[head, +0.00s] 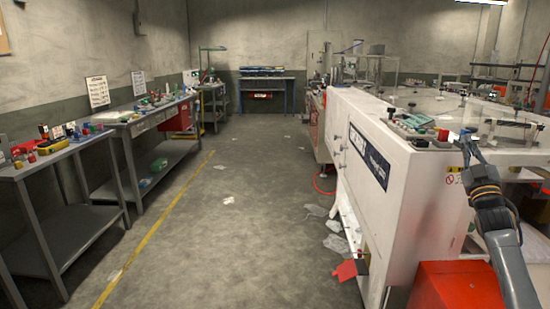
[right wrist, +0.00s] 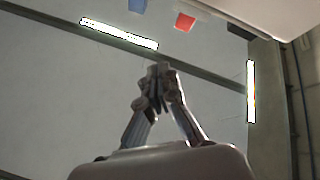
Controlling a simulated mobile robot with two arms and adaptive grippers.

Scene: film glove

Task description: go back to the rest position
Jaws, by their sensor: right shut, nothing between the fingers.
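My right gripper (head: 467,137) is in the head view at the right, at the end of my raised grey arm. It appears beside the top edge of the white machine (head: 385,185); I cannot tell whether it touches. In the right wrist view the right gripper (right wrist: 158,72) has its fingertips together and nothing between them. The wrist camera looks up past it at the grey ceiling (right wrist: 90,90) with bright light strips. My left gripper is not in view.
A grey workbench (head: 75,145) with small parts stands at the left, and a longer bench (head: 150,115) runs behind it. The floor aisle (head: 235,200) between benches and machine is mostly clear, with scraps of film (head: 335,243) by the machine. A red box (head: 457,285) is at the lower right.

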